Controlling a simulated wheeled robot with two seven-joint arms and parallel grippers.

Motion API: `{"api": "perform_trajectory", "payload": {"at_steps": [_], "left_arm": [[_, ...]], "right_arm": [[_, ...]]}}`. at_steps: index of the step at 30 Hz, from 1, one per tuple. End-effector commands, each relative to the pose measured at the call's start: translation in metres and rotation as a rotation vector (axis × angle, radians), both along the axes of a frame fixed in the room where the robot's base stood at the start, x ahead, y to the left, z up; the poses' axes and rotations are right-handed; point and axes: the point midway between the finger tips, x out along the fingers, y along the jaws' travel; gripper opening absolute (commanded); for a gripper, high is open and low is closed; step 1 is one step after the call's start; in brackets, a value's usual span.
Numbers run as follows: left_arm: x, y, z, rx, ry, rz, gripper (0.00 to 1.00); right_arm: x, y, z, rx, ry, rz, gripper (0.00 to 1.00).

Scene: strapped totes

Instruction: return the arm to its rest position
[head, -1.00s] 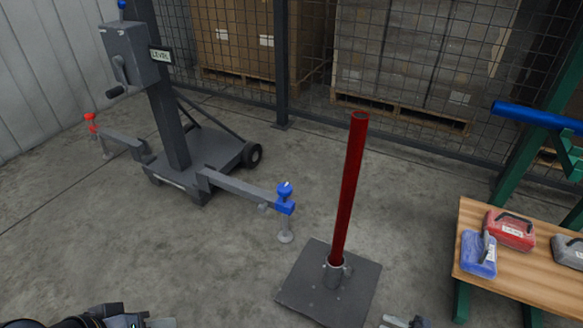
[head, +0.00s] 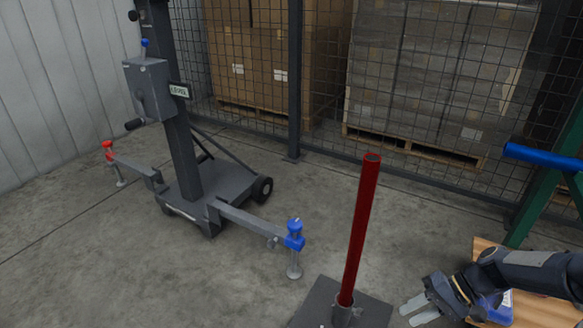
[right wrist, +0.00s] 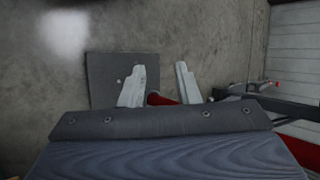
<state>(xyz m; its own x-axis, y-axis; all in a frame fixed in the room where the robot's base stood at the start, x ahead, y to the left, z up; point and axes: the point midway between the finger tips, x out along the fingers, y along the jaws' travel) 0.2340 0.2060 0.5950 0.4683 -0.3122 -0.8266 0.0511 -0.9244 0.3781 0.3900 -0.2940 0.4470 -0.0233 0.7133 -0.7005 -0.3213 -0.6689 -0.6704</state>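My right arm reaches in from the right in the head view. Its gripper (head: 418,311) is near the bottom edge, in front of the wooden bench and to the right of the red post. In the right wrist view the two pale fingers (right wrist: 160,86) stand apart with nothing gripped between them. The red post (head: 361,225) stands upright in a dark base plate (head: 372,313), apart from the gripper. The plate also shows beyond the fingers in the right wrist view (right wrist: 105,68). My left gripper is out of view.
A grey wheeled stand (head: 182,150) with a crank and blue-tipped and red-tipped legs is at left. The wooden bench (head: 545,312) is partly hidden by my right arm. A blue bar (head: 540,157) juts in at right. Mesh fencing and pallets stand behind. Floor at lower left is clear.

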Motion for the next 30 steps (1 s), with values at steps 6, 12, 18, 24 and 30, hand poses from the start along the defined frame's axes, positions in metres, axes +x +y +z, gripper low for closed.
{"api": "perform_trajectory", "payload": {"at_steps": [6, 12, 18, 24, 30], "left_arm": [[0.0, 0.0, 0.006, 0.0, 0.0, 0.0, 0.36], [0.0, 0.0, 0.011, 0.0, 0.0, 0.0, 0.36], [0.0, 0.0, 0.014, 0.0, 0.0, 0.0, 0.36], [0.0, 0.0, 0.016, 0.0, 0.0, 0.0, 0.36], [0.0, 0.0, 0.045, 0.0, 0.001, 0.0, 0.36]], "right_arm": [[-0.038, 0.033, 0.093, -0.258, -0.131, 0.049, 0.29], [-0.087, 0.059, 0.143, -0.41, -0.292, 0.03, 0.29], [-0.123, 0.074, 0.16, -0.469, -0.425, -0.006, 0.29], [-0.147, 0.084, 0.165, -0.484, -0.531, -0.039, 0.29], [-0.156, 0.088, 0.193, -0.484, -0.578, -0.057, 0.29]]}}
